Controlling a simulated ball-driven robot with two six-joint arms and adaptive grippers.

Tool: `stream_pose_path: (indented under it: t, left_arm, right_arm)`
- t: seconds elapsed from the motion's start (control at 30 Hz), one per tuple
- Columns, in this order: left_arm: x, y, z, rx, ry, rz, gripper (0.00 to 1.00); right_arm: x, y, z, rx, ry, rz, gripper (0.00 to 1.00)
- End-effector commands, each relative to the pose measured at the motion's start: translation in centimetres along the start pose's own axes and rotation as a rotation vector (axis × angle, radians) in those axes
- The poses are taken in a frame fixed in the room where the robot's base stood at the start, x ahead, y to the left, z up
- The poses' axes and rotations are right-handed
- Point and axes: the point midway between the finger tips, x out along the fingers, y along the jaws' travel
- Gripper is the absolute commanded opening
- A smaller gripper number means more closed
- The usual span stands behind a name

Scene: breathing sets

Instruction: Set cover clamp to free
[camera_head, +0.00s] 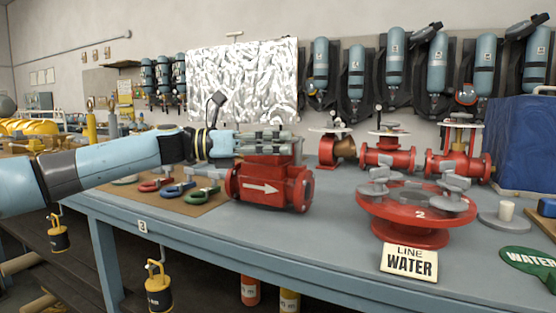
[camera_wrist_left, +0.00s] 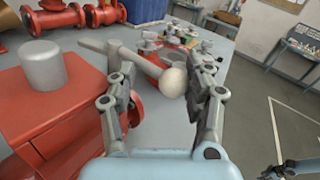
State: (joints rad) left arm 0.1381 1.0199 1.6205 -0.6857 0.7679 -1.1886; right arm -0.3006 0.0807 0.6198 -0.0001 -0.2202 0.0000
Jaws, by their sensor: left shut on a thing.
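A red valve body with a white arrow (camera_head: 262,188) stands on the bench. My left gripper (camera_head: 292,145) lies level just above its top. In the left wrist view, a pale grey handle bar with a rounded cream end (camera_wrist_left: 172,82) runs between the fingers of my left gripper (camera_wrist_left: 160,70), which is shut on that handle. The red body with a grey round post (camera_wrist_left: 43,66) is on the left there. Whether this handle is the cover clamp I cannot tell. What may be part of my right gripper (camera_wrist_left: 288,171) shows at the lower right corner; its fingers are unclear.
A red wheel-shaped cover marked 2 (camera_head: 415,208) with grey wing knobs stands right, behind a LINE WATER sign (camera_head: 409,262). Coloured shackles (camera_head: 178,189) lie on a brown mat. Red valves (camera_head: 388,156) stand at the back. Bare bench (camera_head: 335,225) lies between.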

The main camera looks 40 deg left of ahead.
Motion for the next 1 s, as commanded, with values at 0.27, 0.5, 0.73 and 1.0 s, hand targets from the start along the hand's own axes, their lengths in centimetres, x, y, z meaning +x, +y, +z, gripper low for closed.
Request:
stream_pose_path:
  t: [0.27,0.5,0.73,1.0]
  left_arm:
    - [0.08,-0.46,0.19,-0.006,-0.001,-0.026,0.00]
    - [0.08,-0.48,0.14,-0.007,-0.001,-0.026,0.56]
    - [0.01,-0.27,0.05,-0.005,0.001,-0.020,0.72]
    - [-0.07,-0.10,-0.06,-0.005,0.003,-0.014,0.63]
  right_arm:
    - [0.29,0.03,0.02,0.000,0.000,0.001,0.40]
    - [0.28,0.02,-0.03,0.000,0.001,0.000,0.40]
    - [0.29,-0.01,-0.05,0.000,0.001,0.000,0.40]
    - [0.29,-0.02,-0.05,0.000,0.001,0.000,0.40]
